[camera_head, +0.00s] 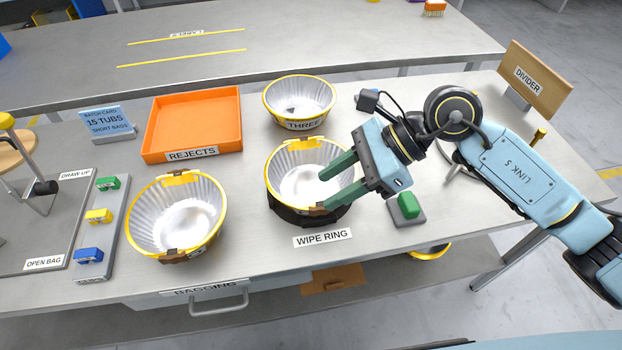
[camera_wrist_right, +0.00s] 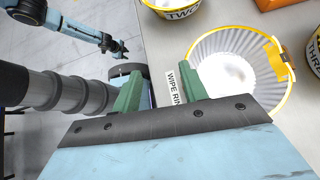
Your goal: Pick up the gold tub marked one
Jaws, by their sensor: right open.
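A ribbed silver tub with a gold rim (camera_head: 280,160) sits in a dark ring behind the WIPE RING label; its number does not show. It also shows in the wrist view (camera_wrist_right: 225,75), right of my fingers. My right gripper (camera_head: 326,188) is open and empty, with its green fingers over this tub's right part in the head view. In the wrist view the label shows between the fingers (camera_wrist_right: 160,90). A tub marked TWO (camera_wrist_right: 182,9) matches the left tub (camera_head: 145,212); a tub marked THREE (camera_head: 300,122) stands behind. My left gripper (camera_wrist_right: 117,46) looks small and dark.
An orange REJECTS tray (camera_head: 190,112) stands at the back left. A green button on a grey base (camera_head: 408,207) is near my right gripper. The table's front edge is close.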

